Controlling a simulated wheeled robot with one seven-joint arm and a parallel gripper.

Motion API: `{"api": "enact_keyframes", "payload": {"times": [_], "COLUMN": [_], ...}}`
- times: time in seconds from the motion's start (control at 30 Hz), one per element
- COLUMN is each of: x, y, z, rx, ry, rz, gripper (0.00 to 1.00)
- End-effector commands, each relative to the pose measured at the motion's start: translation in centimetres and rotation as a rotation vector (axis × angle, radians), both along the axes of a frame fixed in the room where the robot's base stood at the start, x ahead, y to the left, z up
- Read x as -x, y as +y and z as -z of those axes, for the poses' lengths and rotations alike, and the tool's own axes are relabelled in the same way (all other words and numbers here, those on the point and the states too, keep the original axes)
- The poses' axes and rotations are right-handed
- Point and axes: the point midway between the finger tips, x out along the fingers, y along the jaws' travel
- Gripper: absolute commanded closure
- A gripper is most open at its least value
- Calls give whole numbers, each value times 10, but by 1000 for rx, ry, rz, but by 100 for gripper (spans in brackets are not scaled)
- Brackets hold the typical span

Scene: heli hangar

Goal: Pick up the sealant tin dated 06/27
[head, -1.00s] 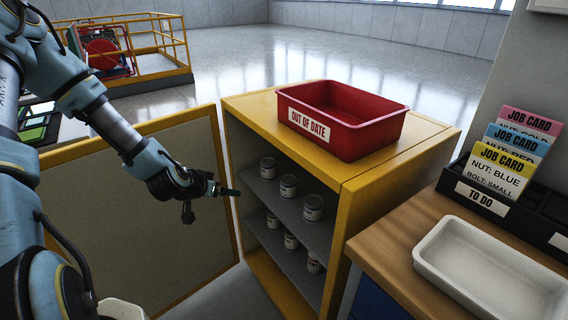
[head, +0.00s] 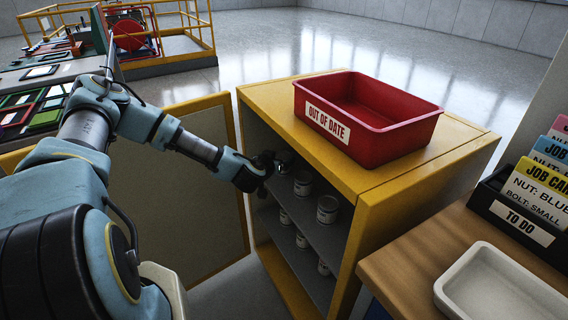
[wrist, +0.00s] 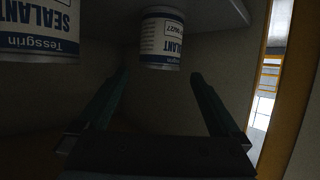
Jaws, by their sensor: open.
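The sealant tins are small white cans with blue labels inside the open yellow cabinet. In the wrist view, which shows labels upside down, one sealant tin (wrist: 161,38) stands straight ahead between and beyond my fingertips; its small date print appears to read 06/27. A nearer sealant tin (wrist: 40,30) is at the left, its date out of frame. My gripper (wrist: 158,77) is open and empty, its fingers apart and short of the tin. In the head view my gripper (head: 268,165) is at the upper shelf opening, partly covering the farthest tin (head: 285,156).
Other tins stand on the upper shelf (head: 327,209) and lower shelf (head: 303,240). A red OUT OF DATE bin (head: 385,125) sits on the cabinet top (head: 275,95). The cabinet door (head: 190,205) is open at left. A white tray (head: 490,290) lies on the wooden bench at right.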

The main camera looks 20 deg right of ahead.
Motion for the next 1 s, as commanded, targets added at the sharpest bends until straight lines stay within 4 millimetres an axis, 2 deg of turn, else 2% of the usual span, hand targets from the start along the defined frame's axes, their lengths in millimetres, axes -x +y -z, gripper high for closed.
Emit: {"api": "enact_keyframes", "payload": {"times": [0.4,0.7,1.0], "x": [-28,-31,-31], "y": [-31,-33,-33], "z": [19,22,22], "rx": [1,0,0], "ry": [2,1,1], "rz": [0,1,1], "gripper": [0,0,34]}}
